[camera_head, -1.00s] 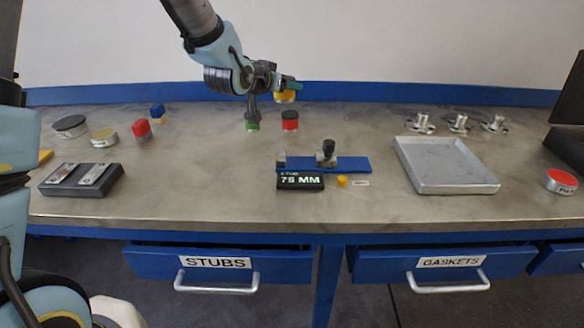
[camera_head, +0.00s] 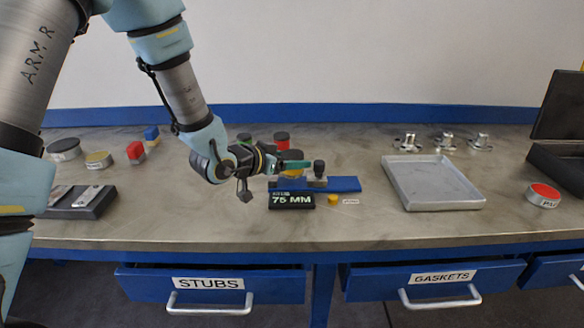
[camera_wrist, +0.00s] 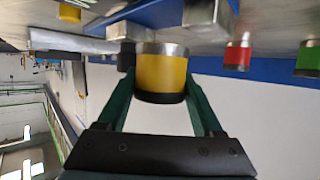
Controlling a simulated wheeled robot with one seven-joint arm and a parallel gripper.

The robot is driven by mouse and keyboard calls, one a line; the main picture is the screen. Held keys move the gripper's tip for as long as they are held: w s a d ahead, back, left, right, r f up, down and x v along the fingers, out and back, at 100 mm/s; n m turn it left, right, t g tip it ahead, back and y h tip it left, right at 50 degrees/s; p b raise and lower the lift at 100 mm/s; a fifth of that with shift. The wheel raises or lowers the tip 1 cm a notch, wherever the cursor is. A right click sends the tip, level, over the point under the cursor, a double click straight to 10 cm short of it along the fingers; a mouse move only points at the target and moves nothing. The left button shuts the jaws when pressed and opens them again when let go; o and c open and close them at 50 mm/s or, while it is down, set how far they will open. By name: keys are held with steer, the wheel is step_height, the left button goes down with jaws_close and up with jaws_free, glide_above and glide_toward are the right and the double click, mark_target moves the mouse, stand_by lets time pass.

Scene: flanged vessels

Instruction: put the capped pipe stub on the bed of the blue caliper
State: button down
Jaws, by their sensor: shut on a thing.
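My gripper (camera_head: 293,165) is shut on a yellow pipe stub (camera_wrist: 162,72). The stub has a black cap at one end and a silver rim at the other, and sits between the green fingers in the wrist view. The blue caliper (camera_head: 346,184) lies on the bench, with grey jaws and a dark knob (camera_head: 319,167). In the head view my gripper and the stub are over the caliper's left part and partly hide it. In the wrist view the grey jaw blocks (camera_wrist: 208,16) appear close to the stub. I cannot tell whether the stub touches the bed.
A "75 MM" display (camera_head: 291,200) and a small yellow piece (camera_head: 333,199) are in front of the caliper. A red stub (camera_head: 281,141) and a green one (camera_head: 244,142) stand behind. A grey tray (camera_head: 434,185) is at right.

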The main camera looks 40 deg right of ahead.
steer(key=shift+f, duration=1.3)
steer(key=shift+f, duration=0.15)
steer(key=shift+c, duration=0.2)
jaws_free()
steer(key=shift+r, duration=0.2)
steer(key=shift+a, duration=0.3)
steer(key=b+v, duration=0.2)
steer(key=v, duration=0.9)
steer(key=shift+a, duration=0.15)
